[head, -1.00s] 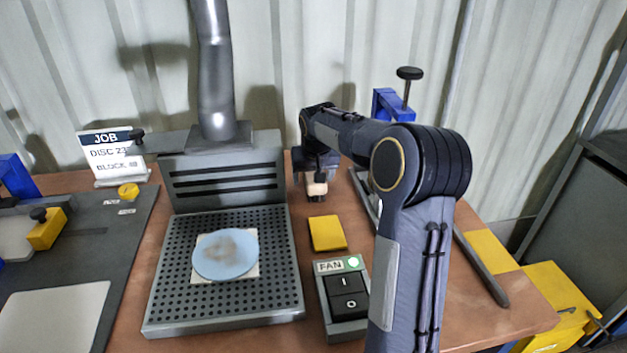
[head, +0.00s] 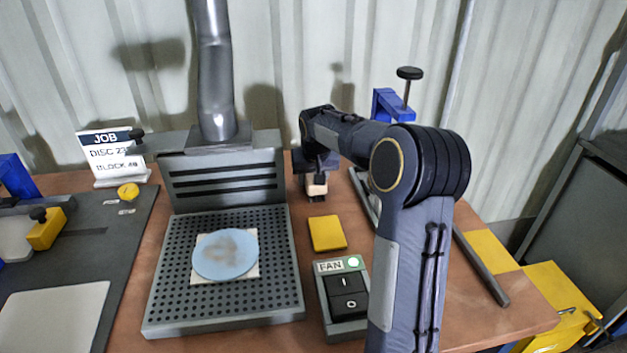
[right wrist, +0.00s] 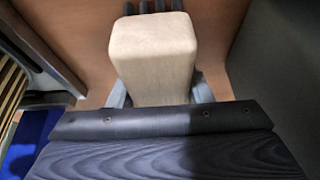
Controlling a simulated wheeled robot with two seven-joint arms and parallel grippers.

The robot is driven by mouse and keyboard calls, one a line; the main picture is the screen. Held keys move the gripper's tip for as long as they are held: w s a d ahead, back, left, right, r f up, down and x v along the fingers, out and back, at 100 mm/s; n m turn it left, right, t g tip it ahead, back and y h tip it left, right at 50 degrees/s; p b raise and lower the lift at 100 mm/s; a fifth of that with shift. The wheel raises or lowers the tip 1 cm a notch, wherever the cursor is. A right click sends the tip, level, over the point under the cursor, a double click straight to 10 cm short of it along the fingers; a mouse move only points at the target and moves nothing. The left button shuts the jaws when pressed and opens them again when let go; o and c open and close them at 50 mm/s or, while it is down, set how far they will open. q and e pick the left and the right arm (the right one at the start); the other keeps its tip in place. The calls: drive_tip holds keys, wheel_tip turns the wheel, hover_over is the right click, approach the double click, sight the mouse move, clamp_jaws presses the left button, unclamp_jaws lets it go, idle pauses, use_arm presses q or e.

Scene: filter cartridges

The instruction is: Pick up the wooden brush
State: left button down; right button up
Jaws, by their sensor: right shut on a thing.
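The wooden brush (head: 317,188) is a pale wooden block with dark bristles, seen at the back of the table, right of the perforated fan box. It fills the middle of the right wrist view (right wrist: 153,62), with dark bristle tufts at its far end. My right gripper (head: 316,180) is shut on the brush, one finger on each side of the wood. In the head view the gripper is small and partly hidden by my own arm. I cannot tell whether the bristles touch the table. My left gripper is not in view.
A blue disc (head: 226,255) lies on a pale square on the perforated box (head: 270,303). A yellow pad (head: 327,233) and a fan switch (head: 346,300) with a green light stand to its right. A grey rail (head: 482,266) and blue clamp (head: 384,103) are beyond my arm.

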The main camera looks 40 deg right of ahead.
drive_tip(key=shift+c, duration=0.2)
drive_tip(key=shift+r, duration=0.45)
wheel_tip(320, 180, up, 3)
drive_tip(key=shift+f+p, duration=0.15)
drive_tip(key=shift+p, duration=0.2)
drive_tip(key=s+r, duration=0.1)
drive_tip(key=r, duration=0.1)
drive_tip(key=s+a+r, duration=0.2)
drive_tip(key=s+r, duration=0.1)
drive_tip(key=shift+a+r, duration=0.1)
drive_tip(key=shift+r, duration=0.2)
drive_tip(key=s+a+r, duration=0.4)
drive_tip(key=s, duration=0.4)
drive_tip(key=shift+s+a+r, duration=0.15)
drive_tip(key=shift+a, duration=0.15)
